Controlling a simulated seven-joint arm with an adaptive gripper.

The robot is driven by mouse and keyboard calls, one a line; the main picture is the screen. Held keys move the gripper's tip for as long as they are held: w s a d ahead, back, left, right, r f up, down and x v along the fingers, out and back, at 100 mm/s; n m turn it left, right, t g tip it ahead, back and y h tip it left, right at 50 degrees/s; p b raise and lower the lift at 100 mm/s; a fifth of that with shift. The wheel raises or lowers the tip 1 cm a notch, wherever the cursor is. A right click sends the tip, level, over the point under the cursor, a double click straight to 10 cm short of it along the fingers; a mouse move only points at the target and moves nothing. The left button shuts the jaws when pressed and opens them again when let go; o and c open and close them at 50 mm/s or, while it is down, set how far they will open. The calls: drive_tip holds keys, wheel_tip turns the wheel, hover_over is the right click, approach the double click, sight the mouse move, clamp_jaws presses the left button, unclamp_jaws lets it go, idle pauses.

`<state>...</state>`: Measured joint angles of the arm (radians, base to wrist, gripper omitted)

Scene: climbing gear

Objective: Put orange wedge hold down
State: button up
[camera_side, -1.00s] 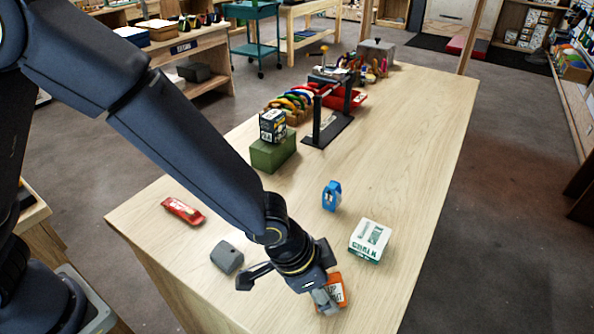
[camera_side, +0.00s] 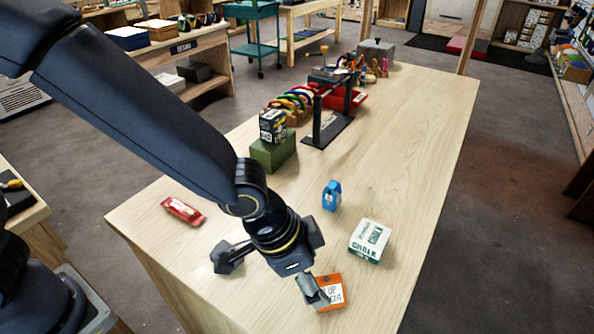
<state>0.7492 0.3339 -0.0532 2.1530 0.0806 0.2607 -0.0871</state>
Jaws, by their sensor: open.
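The orange wedge hold (camera_side: 334,290), with a white panel of dark lettering, is on the table near its front edge. Its lettered face is towards the camera. My gripper (camera_side: 272,280) is open, low over the table to the left of the orange hold. Its right finger overlaps the left part of the orange hold in the picture; I cannot tell whether they touch.
A white and green chalk box (camera_side: 370,241) and a blue item (camera_side: 332,195) stand to the right. A red item (camera_side: 183,211) lies at the left. A green box (camera_side: 273,151) with a dark carton (camera_side: 272,126) on top and a black rack (camera_side: 328,125) stand further back. The table's right side is clear.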

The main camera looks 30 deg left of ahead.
drive_tip(key=a+r+n+t+y, duration=0.15)
drive_tip(key=a+r+n, duration=0.25)
drive_tip(key=a+r, duration=1.05)
drive_tip(key=s+a+n+y, duration=0.1)
drive_tip(key=s+a+n, duration=0.1)
drive_tip(key=s+a, duration=0.2)
drive_tip(key=s+a+r+n, duration=0.1)
drive_tip(key=s+a+n, duration=0.2)
drive_tip(key=a, duration=0.8)
drive_tip(key=shift+s+a+r+t+y, duration=0.15)
drive_tip(key=shift+s+r+t+y, duration=0.25)
drive_tip(key=shift+s, duration=0.75)
